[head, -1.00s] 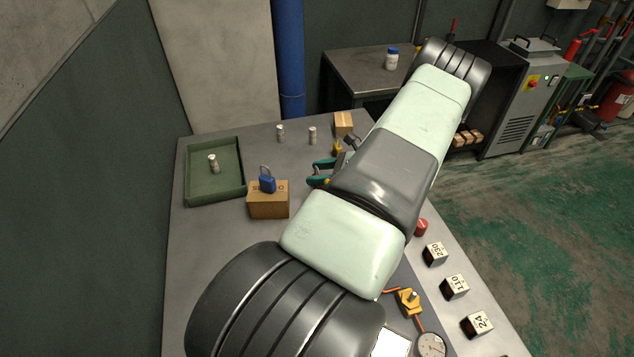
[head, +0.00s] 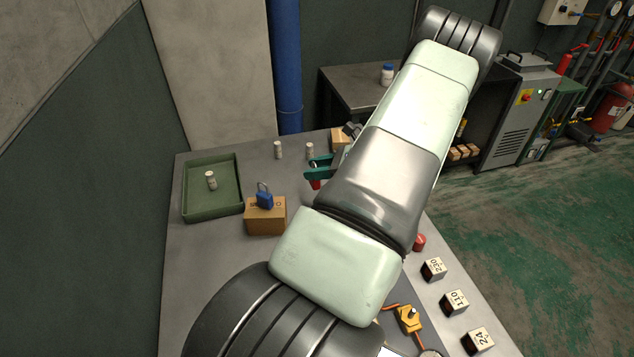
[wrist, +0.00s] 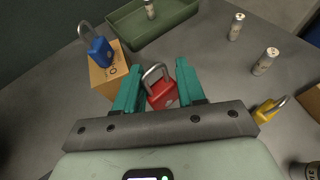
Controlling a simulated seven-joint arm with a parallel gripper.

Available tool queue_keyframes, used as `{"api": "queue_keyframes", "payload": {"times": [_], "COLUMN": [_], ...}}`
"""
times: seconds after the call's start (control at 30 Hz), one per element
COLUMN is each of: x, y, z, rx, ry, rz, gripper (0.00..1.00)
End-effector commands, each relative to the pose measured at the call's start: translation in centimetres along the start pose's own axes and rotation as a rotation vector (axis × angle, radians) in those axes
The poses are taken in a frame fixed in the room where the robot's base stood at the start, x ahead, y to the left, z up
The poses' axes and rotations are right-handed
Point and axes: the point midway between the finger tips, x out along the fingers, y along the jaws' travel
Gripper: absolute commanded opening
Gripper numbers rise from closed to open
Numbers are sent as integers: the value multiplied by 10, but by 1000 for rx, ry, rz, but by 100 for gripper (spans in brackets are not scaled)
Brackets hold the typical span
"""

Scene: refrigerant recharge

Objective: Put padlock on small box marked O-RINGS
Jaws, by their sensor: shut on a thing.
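My gripper (wrist: 159,85) is shut on a red padlock (wrist: 162,95), with its shackle pointing away from the wrist. In the head view the teal fingers (head: 318,168) are right of the small cardboard box (head: 265,222), and the red padlock (head: 315,184) shows below them. A blue padlock (head: 264,200) stands on that box, shackle up; both also show left of the fingers in the wrist view, the blue padlock (wrist: 99,52) and the box (wrist: 108,72). The box's printing is partly covered and too small to read fully; an O shows.
A green tray (head: 212,216) holding a small canister (head: 211,180) is left of the box. Two more canisters (head: 278,150) (head: 309,151) stand behind. A yellow padlock (wrist: 268,110) and another cardboard box (head: 339,139) are right of the gripper. Numbered cubes (head: 433,270) line the right edge.

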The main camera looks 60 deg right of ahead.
Motion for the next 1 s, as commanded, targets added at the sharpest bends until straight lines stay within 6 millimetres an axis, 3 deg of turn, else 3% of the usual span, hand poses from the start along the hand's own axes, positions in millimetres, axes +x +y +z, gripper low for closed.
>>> {"api": "queue_keyframes", "payload": {"times": [0.17, 0.27, 0.3, 0.5, 0.7, 0.8, 1.0], "x": [-7, -6, -6, -11, -24, -30, -48], "y": [-11, -38, -54, -147, -216, -234, -251], "z": [20, 25, 28, 43, 63, 69, 69], "rx": [10, 41, 59, 180, 289, 322, 320], "ry": [1, 0, -1, -3, -5, -5, -5], "rz": [-28, -102, -146, -429, -676, -752, -869], "gripper": [5, 4, 0, 0, 0, 0, 0]}}
